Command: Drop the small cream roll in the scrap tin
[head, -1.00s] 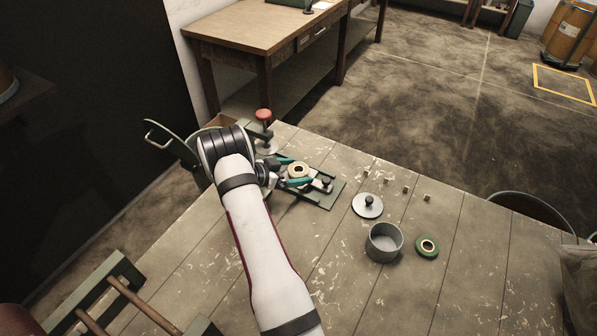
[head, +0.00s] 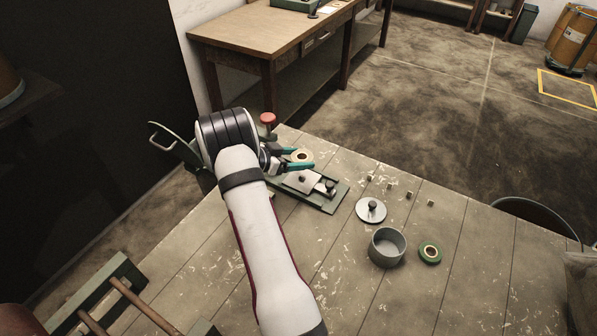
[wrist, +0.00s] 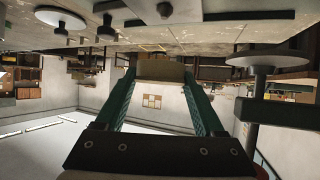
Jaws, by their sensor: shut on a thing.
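The small cream roll (head: 303,156) is held between the teal fingers of my gripper (head: 302,160), raised above the green winding fixture (head: 325,204). In the wrist view the roll (wrist: 160,70) shows edge-on as a tan band between the two fingers, and my gripper (wrist: 160,85) is shut on it. The round grey tin (head: 387,246) stands open on the bench, in front of and right of the gripper. Its inside looks empty. A round lid with a black knob (head: 371,210) lies on the bench just behind the tin.
A green roll (head: 430,251) lies right of the tin. Several small pale blocks (head: 408,194) sit in a row near the bench's far edge. A red-topped post (head: 268,118) stands by my wrist. The bench (head: 455,290) is clear at the front right.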

